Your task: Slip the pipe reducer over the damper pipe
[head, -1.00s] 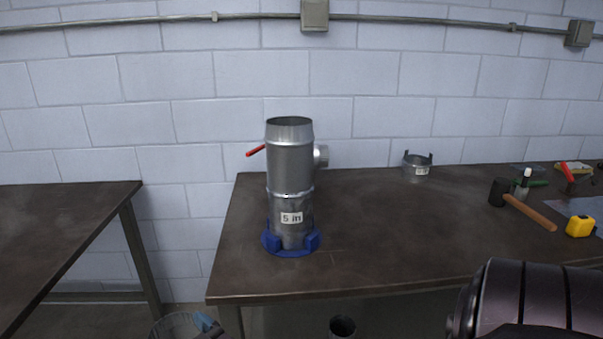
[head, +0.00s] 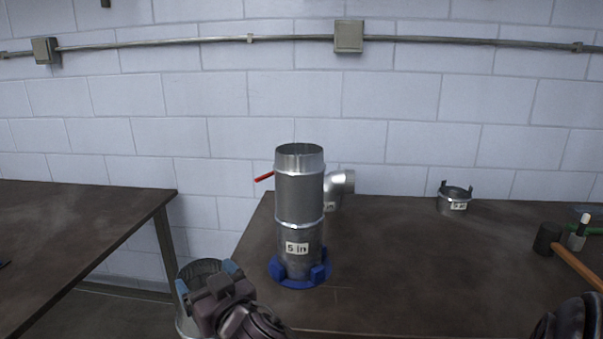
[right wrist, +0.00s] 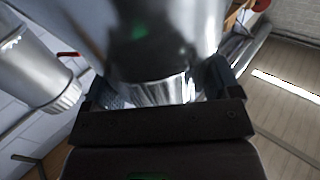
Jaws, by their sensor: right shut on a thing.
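The damper pipe (head: 299,188) stands upright on top of a lower pipe labelled "5 in" (head: 298,245), with its top open and a red handle (head: 264,177) on its left side. My right gripper (head: 207,277) is shut on a round metal piece, which looks like the pipe reducer (head: 197,268), left of the stack and in front of the table's left edge, apart from the damper pipe. In the right wrist view the reducer (right wrist: 165,35) fills the space between the fingers, and the damper pipe (right wrist: 32,70) is at left.
A blue base (head: 300,282) holds the stack on the dark table (head: 400,270). A metal elbow (head: 341,184) is behind it. A small labelled collar (head: 454,203), a hammer (head: 575,265) and a bottle (head: 579,234) are at right. Another table (head: 70,230) stands left.

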